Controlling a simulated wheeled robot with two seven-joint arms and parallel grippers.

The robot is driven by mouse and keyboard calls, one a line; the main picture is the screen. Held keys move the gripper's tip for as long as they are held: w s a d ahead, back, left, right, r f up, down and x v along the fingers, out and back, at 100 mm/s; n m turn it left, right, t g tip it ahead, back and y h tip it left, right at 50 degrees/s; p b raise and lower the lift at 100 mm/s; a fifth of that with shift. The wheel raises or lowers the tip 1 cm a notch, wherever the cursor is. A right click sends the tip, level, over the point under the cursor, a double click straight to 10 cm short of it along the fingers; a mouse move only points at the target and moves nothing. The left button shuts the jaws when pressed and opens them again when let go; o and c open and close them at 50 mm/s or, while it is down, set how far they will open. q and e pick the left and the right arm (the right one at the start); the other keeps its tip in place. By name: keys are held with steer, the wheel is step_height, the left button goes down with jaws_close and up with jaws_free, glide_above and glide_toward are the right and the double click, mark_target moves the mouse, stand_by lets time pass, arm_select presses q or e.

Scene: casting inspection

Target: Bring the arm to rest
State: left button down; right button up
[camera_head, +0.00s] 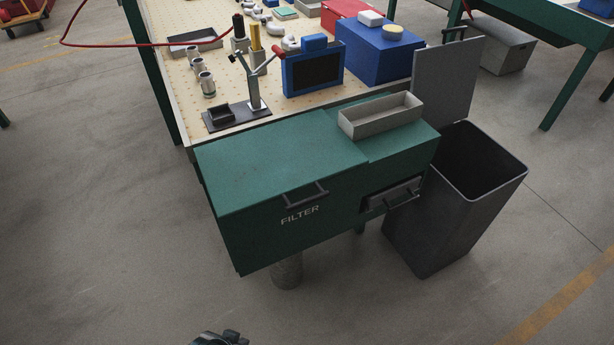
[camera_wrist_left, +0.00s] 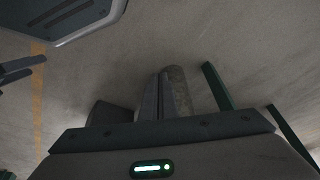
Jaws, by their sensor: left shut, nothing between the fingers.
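Only a small dark part of my left gripper (camera_head: 222,338) shows at the bottom edge of the head view, low in front of the bench and over the floor. In the left wrist view its fingers (camera_wrist_left: 156,97) are together with nothing held between them. It is apart from the green filter box (camera_head: 280,165) and everything on the bench. The rest of my left arm is hidden in the head view. My right gripper does not show in the head view.
A perforated bench (camera_head: 160,75) behind carries a stand, blue boxes and castings. Dark prongs (camera_wrist_left: 20,72) in the wrist view are unclear.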

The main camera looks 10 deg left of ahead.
arm_select(q)
step_height(320, 180, down, 19)
steer(key=s+d+t, duration=0.1)
steer(key=s, duration=0.2)
steer(key=shift+d+r+h+p, duration=0.2)
steer(key=shift+d+h+p, duration=0.1)
steer(key=shift+p, duration=0.15)
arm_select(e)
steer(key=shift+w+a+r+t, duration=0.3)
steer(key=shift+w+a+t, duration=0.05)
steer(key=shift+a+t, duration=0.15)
